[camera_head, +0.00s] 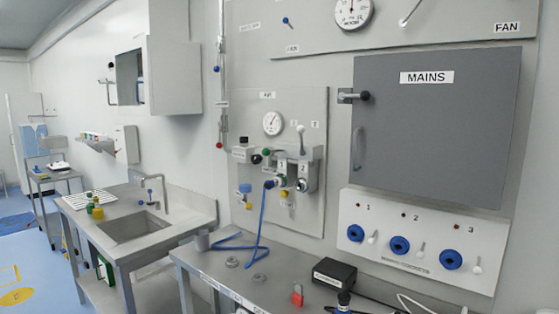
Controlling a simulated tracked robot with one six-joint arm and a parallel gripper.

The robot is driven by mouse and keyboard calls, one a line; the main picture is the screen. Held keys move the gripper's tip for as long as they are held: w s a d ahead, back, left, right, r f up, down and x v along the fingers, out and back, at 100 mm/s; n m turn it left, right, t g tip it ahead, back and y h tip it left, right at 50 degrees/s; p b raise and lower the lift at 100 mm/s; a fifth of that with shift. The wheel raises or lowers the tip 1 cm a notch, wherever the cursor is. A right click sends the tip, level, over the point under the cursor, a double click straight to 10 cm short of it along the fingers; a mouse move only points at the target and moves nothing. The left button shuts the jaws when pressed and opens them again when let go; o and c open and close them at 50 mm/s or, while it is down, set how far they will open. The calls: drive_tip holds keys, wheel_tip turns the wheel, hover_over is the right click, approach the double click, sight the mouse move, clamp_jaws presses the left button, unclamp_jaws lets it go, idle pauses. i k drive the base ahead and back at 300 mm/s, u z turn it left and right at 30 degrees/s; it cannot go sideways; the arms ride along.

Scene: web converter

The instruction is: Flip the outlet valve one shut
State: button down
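The wall panel with a round gauge (272,123) carries a grey valve block (297,167) with small number plates that seem to read 1 and 2. A lever with a pale knob (301,129) stands upright above the block. A green knob (266,152) and a black knob (256,159) sit at its left. Dark round fittings (302,185) show at its lower front. A blue hose (262,220) hangs from the lower left fitting. Which part is outlet valve one, and its setting, I cannot tell for sure. My gripper is not in view.
A steel bench (205,262) stands below the panel, with a black box (334,272), a red padlock (297,294) and cables. Right are a grey MAINS cabinet (440,130) and several blue sockets (400,245). A sink (135,226) is left; blue floor is open farther left.

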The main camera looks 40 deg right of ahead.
sight(266, 152)
drive_tip(key=u, duration=0.05)
drive_tip(key=i, duration=1)
drive_tip(key=z, duration=0.05)
